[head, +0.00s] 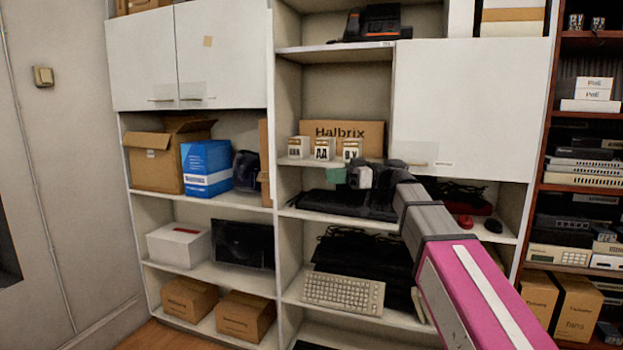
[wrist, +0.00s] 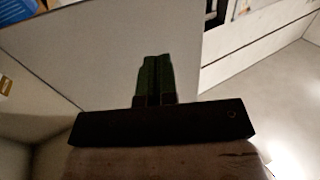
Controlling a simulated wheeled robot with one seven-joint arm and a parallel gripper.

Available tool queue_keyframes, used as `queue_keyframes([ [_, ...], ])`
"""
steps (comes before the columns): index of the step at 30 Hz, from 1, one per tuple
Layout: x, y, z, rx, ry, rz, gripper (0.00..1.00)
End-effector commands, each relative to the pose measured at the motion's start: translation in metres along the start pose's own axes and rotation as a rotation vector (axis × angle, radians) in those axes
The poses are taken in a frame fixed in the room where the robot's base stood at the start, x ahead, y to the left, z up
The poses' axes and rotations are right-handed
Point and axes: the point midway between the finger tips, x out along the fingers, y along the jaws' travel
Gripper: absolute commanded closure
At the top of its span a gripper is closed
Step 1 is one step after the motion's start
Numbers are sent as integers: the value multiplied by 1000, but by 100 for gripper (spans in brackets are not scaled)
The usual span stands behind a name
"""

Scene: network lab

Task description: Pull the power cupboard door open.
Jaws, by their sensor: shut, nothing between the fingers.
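A white cupboard door (head: 470,105) at the upper right of the shelving looks shut, with a handle (head: 428,164) and a small label at its lower edge. A pair of white doors, left (head: 140,60) and right (head: 222,55), also looks shut at the upper left. The labels are too small to read, so I cannot tell which is the power cupboard. My gripper (head: 337,174) is left of the right-hand door's handle, apart from it, in front of the middle shelves. In the wrist view my green fingers (wrist: 154,80) are together and empty, with a pale panel (wrist: 100,45) beyond.
Small white-and-brown boxes (head: 324,149) stand on the shelf just behind my gripper. Below are dark equipment (head: 345,204) and a keyboard (head: 344,293). An open carton (head: 158,160) and a blue box (head: 207,168) sit at left. A brown rack (head: 545,190) stands at right.

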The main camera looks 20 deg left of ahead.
Motion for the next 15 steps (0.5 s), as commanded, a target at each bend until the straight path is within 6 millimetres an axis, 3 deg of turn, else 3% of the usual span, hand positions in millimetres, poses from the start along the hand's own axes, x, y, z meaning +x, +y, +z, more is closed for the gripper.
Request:
queue_keyframes([
  [15,87,0,1,3,-2,-1,100],
])
